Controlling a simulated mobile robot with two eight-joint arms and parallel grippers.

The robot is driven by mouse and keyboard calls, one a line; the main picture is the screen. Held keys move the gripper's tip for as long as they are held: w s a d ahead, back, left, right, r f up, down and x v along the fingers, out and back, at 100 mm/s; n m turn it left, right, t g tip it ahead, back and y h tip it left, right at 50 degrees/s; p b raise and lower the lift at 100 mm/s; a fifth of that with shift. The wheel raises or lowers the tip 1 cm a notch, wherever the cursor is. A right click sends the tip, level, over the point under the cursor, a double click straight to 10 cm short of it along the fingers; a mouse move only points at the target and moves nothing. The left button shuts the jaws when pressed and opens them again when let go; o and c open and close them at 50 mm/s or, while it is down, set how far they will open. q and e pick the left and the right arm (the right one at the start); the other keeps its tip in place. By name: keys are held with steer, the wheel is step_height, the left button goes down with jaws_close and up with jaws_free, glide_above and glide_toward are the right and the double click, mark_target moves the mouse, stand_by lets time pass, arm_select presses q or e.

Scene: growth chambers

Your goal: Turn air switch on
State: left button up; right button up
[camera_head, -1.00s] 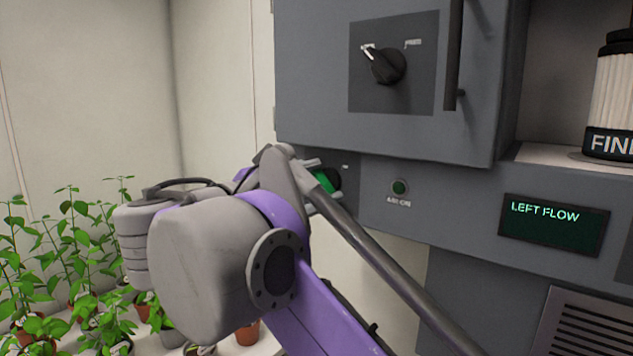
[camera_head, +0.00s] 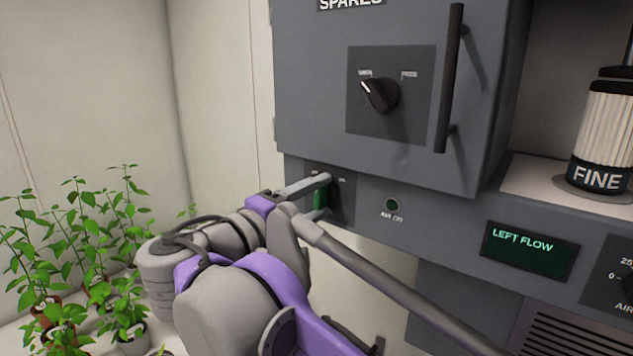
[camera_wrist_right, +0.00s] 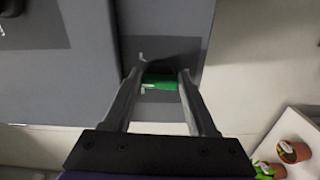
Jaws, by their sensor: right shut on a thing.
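The air switch is a green-handled switch (camera_head: 320,198) on a dark plate, low on the left of the grey panel. My right gripper (camera_head: 324,192) reaches it from the left and is shut on the green handle. In the right wrist view the green handle (camera_wrist_right: 160,82) lies between the two fingers of my right gripper (camera_wrist_right: 163,88). The arm and fingers hide part of the switch and its labels. A small round dark green lamp (camera_head: 392,205) is to its right, with a small caption that seems to read "AIR OFF". My left gripper is out of view.
A grey cabinet door with a black knob (camera_head: 380,95) and a vertical bar handle (camera_head: 450,80) is above the switch. A "LEFT FLOW" display (camera_head: 528,250) is to the right. Potted plants (camera_head: 85,250) stand at left. A "FINE" filter (camera_head: 603,140) sits at upper right.

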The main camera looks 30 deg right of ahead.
steer(key=m+p, duration=0.1)
steer(key=m, duration=0.2)
steer(key=shift+f+m, duration=0.1)
steer(key=shift+m, duration=0.7)
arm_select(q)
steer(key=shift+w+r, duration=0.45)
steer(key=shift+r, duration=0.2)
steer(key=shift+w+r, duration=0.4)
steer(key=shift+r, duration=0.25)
arm_select(e)
steer(key=shift+f+m, duration=0.1)
steer(key=shift+m, duration=1.6)
steer(key=o, duration=1.4)
steer(key=shift+c, duration=0.2)
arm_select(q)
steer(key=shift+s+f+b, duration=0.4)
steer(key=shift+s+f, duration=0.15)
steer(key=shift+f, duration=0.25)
arm_select(e)
steer(key=v, duration=1.1)
steer(key=shift+w, duration=0.15)
